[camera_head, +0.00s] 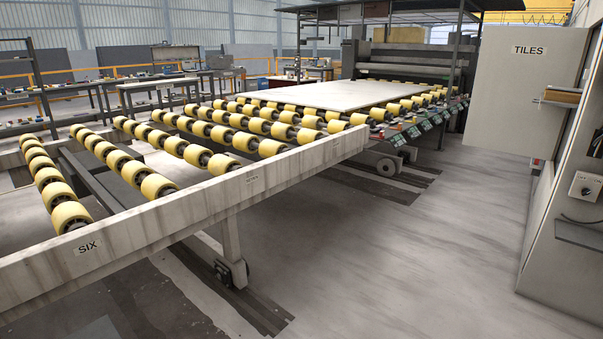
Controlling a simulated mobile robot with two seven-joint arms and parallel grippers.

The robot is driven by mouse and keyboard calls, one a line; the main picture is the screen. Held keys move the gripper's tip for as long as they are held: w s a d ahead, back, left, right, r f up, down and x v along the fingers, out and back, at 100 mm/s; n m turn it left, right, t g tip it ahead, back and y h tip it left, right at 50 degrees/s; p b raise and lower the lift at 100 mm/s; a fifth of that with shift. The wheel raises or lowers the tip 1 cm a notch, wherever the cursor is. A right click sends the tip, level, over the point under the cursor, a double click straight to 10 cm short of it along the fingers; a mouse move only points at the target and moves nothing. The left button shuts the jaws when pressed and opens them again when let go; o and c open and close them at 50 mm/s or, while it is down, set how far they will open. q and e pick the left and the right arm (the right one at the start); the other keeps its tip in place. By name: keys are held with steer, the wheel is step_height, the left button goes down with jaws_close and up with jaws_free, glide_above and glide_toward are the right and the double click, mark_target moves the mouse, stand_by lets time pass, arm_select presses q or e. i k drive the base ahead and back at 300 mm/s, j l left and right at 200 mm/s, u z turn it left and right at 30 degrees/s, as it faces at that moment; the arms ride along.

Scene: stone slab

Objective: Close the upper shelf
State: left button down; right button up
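A tall grey cabinet (550,240) stands at the right edge, partly cut off by the frame. Its upper door (522,95), labelled "TILES", stands swung open and sticks out to the left over the floor. Behind the door's right edge, the open upper part shows brown box-like items (562,95) on a shelf. Most of the inside is out of frame. Neither of my grippers is in view.
A long conveyor (190,215) with yellow rollers and a grey side beam fills the left and middle. A pale slab (320,94) lies on its far part. Worktables (160,85) stand at the back left. Grey floor (430,250) between conveyor and cabinet is clear.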

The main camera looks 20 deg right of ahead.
mark_target(572, 99)
steer(key=i+l+z, duration=0.65)
steer(key=i+z, duration=0.2)
steer(key=i+l+z, duration=0.1)
steer(key=i+z, duration=0.5)
steer(key=i, duration=0.55)
steer(key=i+j+z, duration=0.2)
steer(key=i, duration=0.55)
